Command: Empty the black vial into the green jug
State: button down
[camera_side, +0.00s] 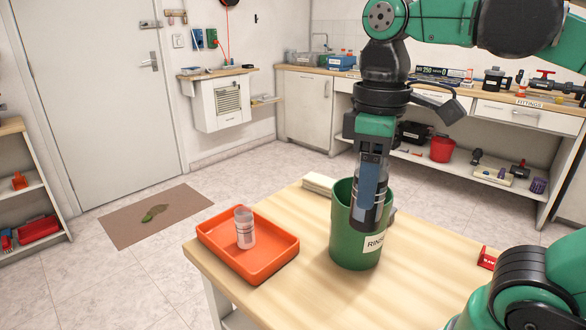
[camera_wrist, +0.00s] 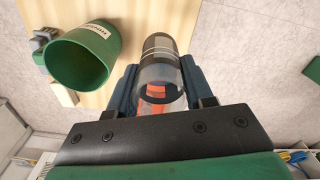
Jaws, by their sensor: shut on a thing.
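My gripper (camera_side: 370,205) points down, shut on the black vial. In the wrist view the vial (camera_wrist: 161,52) stands between the blue fingers, with a clear round end toward the camera and a dark far part with pale bands. Some orange shows through its clear part; I cannot tell what it is. The green jug (camera_side: 350,248) stands upright on the table with a white label. In the side view the fingers and vial overlap its near wall and rim. In the wrist view the jug (camera_wrist: 82,60) is left of the vial, with a gap between them.
An orange tray (camera_side: 222,255) lies left of the jug, holding a clear vial (camera_side: 245,232) with a whitish label. A small red block (camera_side: 487,258) is at the table's right. The wooden table (camera_side: 330,300) is clear in front of the jug.

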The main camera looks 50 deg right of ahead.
jog(key=w+d+r, duration=0.3)
jog(key=w+d, duration=0.1)
jog(key=w, duration=0.4)
jog(key=w+d+r, duration=0.2)
jog(key=w+d, duration=0.3)
jog(key=w, duration=0.2)
jog(key=s+d+f+t+y, duration=0.1)
jog(key=t+y, duration=0.2)
jog(key=t, duration=0.1)
jog(key=s+f+t+y, duration=0.1)
jog(key=t+y, duration=0.2)
jog(key=t, duration=0.1)
jog(key=s+d+f+t+y, duration=0.1)
jog(key=t+y, duration=0.2)
jog(key=t, duration=0.1)
jog(key=shift+s+d+f+t, duration=0.25)
jog(key=shift+d+t, duration=0.05)
